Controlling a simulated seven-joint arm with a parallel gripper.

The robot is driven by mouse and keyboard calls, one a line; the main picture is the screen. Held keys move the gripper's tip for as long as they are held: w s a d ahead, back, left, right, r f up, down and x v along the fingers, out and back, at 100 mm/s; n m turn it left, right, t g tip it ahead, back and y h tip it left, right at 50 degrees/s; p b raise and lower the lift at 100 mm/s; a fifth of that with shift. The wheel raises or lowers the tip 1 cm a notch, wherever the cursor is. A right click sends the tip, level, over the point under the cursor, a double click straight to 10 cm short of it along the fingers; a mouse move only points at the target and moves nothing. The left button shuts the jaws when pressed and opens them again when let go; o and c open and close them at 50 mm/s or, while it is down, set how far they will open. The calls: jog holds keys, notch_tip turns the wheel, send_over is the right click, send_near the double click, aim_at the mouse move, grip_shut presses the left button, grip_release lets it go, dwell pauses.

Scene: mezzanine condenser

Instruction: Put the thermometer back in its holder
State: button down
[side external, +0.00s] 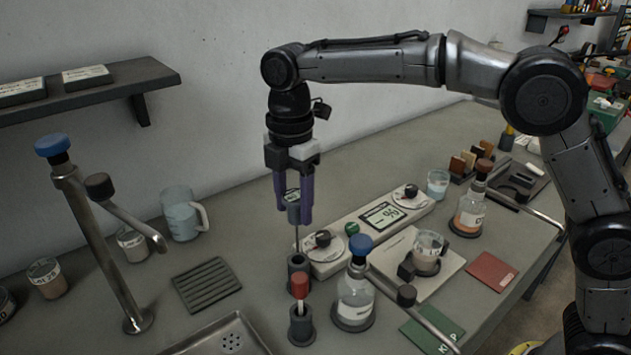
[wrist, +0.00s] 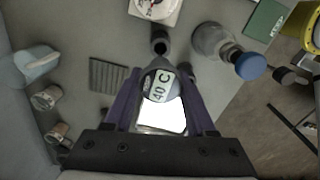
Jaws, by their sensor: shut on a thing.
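The thermometer (side external: 293,213) has a grey head with a round display and a thin metal probe pointing down. My gripper (side external: 294,209), with purple fingers, is shut on its head, holding it upright. In the wrist view the display (wrist: 158,84) reads "40 C" between the fingers. A dark cylindrical holder (side external: 298,270) stands on the bench beneath the probe. The probe's lower end appears close to its top; I cannot tell whether the tip is inside. The holder's dark opening also shows in the wrist view (wrist: 160,43), ahead of the head.
A red-capped item (side external: 300,286) stands in a second dark holder (side external: 301,328) in front. A blue-capped bottle (side external: 355,299) is close on the right. A scale and dial unit (side external: 373,222) lies behind. A ribbed mat (side external: 207,284) and metal tap (side external: 100,240) are left.

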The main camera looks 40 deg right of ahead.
notch_tip(320, 180, down, 9)
dwell(0.9)
jog(key=shift+c, duration=0.7)
grip_release()
jog(key=shift+r, duration=0.1)
